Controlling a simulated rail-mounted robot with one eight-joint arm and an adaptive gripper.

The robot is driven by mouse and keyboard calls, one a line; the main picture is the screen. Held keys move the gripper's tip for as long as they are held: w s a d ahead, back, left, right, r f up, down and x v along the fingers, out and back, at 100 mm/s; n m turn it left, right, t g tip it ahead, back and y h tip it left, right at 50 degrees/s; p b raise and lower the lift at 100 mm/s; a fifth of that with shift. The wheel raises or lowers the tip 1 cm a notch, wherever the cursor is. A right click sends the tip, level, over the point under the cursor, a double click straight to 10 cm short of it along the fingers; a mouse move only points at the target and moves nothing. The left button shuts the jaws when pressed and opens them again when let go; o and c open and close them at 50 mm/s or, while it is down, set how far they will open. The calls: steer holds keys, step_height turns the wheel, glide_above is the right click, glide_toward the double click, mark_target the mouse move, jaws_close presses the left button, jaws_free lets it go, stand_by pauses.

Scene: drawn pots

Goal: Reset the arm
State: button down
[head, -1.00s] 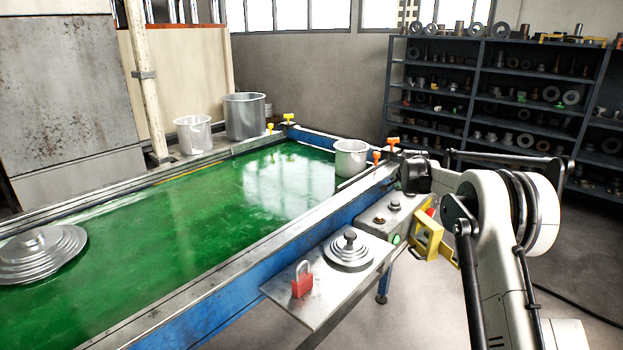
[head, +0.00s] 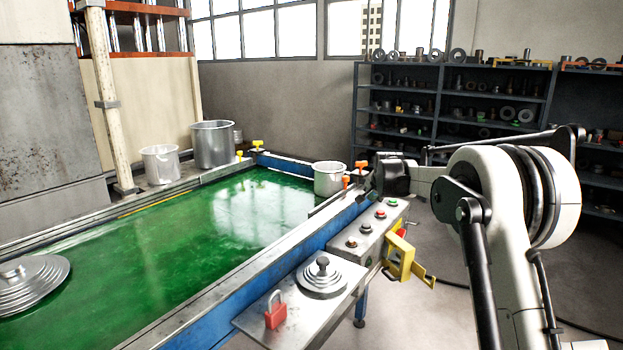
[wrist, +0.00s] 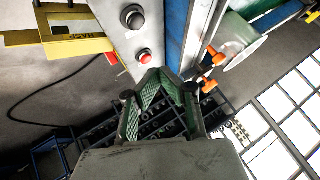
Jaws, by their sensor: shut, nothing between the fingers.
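My gripper (wrist: 164,74) is shut and empty in the wrist view, its green-padded fingers meeting at the tips. In the head view my arm reaches in from the right, bent at a large white joint. Its dark gripper end (head: 392,178) is above the control box (head: 372,232) beside the table's right edge, and the fingers are hard to make out there. In the wrist view the control box (wrist: 120,35) lies beyond the fingertips, with a black and a red button.
A small pot (head: 328,180) stands near the green table's (head: 150,245) far right corner, close to orange clamps (head: 361,166). A yellow bracket (head: 400,258) juts from the control box. A red padlock (head: 275,312) and stepped lid (head: 323,277) sit on a side shelf.

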steer(key=s+r+n, duration=0.1)
steer(key=s+r, duration=0.3)
steer(key=s, duration=0.7)
steer(key=s+r+n, duration=0.2)
steer(key=s+r, duration=0.3)
steer(key=s, duration=0.6)
steer(key=s+r+n, duration=0.1)
steer(key=s+r, duration=0.3)
steer(key=s, duration=0.7)
steer(key=s+f+n, duration=0.1)
steer(key=s+f, duration=0.2)
steer(key=s, duration=0.7)
steer(key=s+f+n+g, duration=0.1)
steer(key=s+f, duration=0.3)
steer(key=s, duration=0.6)
steer(key=s+f+n, duration=0.1)
steer(key=s+f, duration=0.3)
steer(key=s, duration=0.6)
steer(key=shift+s+f+n+g, duration=0.15)
steer(key=shift+s+n+g, duration=0.15)
steer(key=shift+s+g, duration=0.1)
steer(key=c, duration=2.5)
jaws_free()
